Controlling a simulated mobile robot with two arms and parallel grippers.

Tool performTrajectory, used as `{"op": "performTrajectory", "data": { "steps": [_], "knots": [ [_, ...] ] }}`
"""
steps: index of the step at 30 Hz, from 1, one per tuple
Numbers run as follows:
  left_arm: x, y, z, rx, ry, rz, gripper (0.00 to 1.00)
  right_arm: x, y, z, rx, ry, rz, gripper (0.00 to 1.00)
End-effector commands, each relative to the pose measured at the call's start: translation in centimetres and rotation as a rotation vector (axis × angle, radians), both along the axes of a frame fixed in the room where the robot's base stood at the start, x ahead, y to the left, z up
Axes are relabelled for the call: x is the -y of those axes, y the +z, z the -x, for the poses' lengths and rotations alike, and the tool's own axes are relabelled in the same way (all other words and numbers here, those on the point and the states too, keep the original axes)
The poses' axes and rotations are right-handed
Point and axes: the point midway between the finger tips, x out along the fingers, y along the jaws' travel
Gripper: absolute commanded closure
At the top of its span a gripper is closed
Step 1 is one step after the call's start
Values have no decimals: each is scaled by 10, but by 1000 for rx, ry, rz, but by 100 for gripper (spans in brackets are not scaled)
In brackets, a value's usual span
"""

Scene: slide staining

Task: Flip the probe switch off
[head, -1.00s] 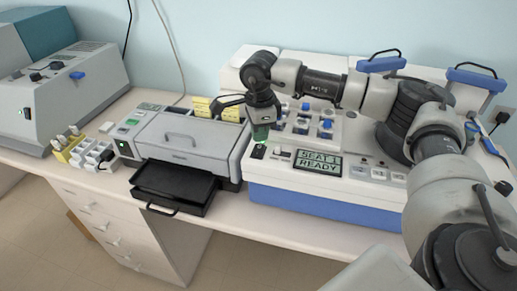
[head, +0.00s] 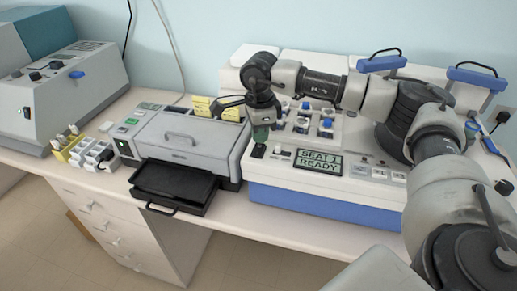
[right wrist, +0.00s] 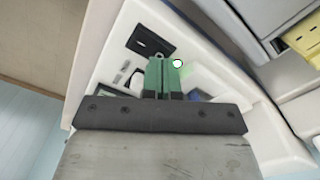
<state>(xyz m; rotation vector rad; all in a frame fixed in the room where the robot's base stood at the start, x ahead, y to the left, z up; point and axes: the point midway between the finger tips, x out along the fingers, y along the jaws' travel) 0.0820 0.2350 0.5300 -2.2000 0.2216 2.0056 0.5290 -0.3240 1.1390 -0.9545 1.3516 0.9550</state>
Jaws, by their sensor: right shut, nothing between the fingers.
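The probe switch appears to be the small black plate (head: 258,151) at the front left corner of the white-and-blue instrument (head: 330,205). In the right wrist view the black plate (right wrist: 150,42) lies just beyond my fingertips, with a small metallic piece at their ends. Which way the switch is set cannot be made out. My right gripper (head: 261,134) points down just behind the plate. Its green fingers (right wrist: 163,76) are shut and hold nothing. A small round white lamp (right wrist: 178,63) shows beside the fingertips. My left gripper is out of view.
The display (head: 318,162) reads "SEAT 1 READY". Several blue-topped parts stand behind it. A grey machine (head: 180,137) with an open black tray (head: 174,184) is to the left. A yellow-and-white rack (head: 88,152) stands further left.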

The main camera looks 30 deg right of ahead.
Motion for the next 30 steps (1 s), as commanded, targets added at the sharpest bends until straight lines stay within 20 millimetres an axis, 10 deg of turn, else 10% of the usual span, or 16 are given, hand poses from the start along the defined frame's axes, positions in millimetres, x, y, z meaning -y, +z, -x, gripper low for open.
{"op": "performTrajectory", "data": {
  "steps": [30],
  "knots": [
    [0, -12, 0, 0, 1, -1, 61, 0, -16, 0, 0, 0, 0, 100]
  ]
}}
